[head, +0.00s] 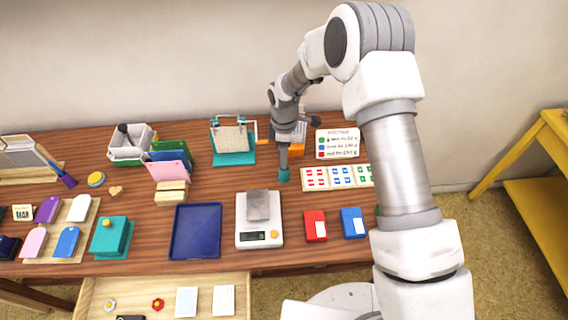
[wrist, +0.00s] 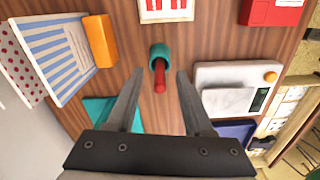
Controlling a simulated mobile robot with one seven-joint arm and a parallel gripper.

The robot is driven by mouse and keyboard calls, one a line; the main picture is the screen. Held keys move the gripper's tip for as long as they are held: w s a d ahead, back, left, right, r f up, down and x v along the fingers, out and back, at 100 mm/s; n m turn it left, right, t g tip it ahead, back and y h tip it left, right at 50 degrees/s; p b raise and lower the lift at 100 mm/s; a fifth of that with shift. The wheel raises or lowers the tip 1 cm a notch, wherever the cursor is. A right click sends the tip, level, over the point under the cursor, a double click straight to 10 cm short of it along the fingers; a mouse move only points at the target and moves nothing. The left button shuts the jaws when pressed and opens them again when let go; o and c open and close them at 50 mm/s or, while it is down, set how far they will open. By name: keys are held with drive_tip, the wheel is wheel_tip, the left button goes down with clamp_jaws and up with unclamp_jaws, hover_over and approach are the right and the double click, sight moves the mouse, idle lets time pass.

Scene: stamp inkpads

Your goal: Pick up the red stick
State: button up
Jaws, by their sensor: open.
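The red stick (wrist: 160,79) stands up out of a small teal cup (wrist: 160,52) in the wrist view. My gripper (wrist: 160,73) is open, with one finger on each side of the stick in the picture and gaps on both sides. In the head view my gripper (head: 284,155) points down just above the teal cup (head: 284,174) on the wooden table. The stick is hidden or too small to make out there.
A teal stand (head: 233,143) and an orange box (head: 297,150) stand behind. Red (head: 315,226) and blue (head: 353,223) boxes lie at the front right.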

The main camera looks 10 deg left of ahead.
drive_tip(key=shift+f, duration=0.95)
drive_tip(key=shift+c, duration=0.2)
clamp_jaws()
